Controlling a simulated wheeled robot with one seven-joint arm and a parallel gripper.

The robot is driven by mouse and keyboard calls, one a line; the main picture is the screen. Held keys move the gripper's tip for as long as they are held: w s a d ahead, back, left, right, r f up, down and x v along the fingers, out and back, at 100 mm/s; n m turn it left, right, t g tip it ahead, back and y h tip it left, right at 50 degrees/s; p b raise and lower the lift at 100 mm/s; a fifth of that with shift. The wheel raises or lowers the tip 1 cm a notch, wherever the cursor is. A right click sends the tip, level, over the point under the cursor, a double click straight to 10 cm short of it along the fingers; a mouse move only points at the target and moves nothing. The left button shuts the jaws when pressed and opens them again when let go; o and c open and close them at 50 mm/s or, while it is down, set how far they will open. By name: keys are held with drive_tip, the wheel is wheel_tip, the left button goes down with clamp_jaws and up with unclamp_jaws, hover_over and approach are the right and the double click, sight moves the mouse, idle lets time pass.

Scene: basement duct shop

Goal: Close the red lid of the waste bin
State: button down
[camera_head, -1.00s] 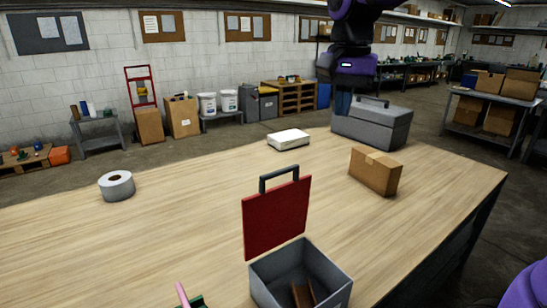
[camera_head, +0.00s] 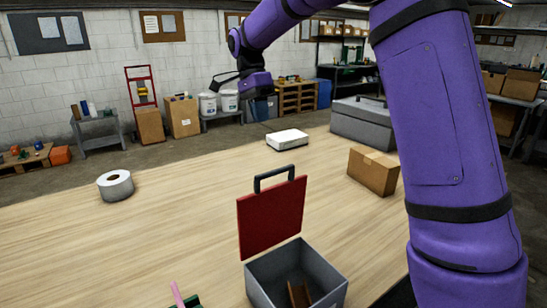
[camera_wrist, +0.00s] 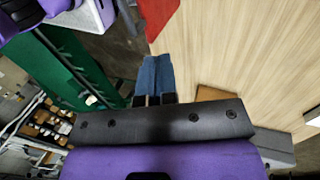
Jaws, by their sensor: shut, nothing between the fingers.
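The waste bin is an open grey box (camera_head: 262,284) at the front of the table in the head view, with a brown piece inside. Its red lid (camera_head: 272,217) stands upright at the back edge, with a black handle on top. A red surface, seemingly the lid (camera_wrist: 158,14), shows at the top of the wrist view. My gripper's blue fingers (camera_wrist: 155,75) are together and empty in the wrist view. In the head view my wrist is high above the table's far side, well apart from the lid; the fingertips cannot be made out there.
A cardboard box (camera_head: 373,171) and a grey toolbox (camera_head: 362,124) stand on the right, partly behind my arm. A white case (camera_head: 287,139) lies at the back, a tape roll (camera_head: 115,185) at left. A green item (camera_head: 188,301) with a pink stick is left of the bin.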

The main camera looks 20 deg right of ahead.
drive_tip(key=s+d+f, duration=0.1)
drive_tip(key=s+f, duration=0.6)
drive_tip(key=f, duration=0.2)
drive_tip(key=shift+s+d+f, duration=0.15)
drive_tip(key=shift+d, duration=0.1)
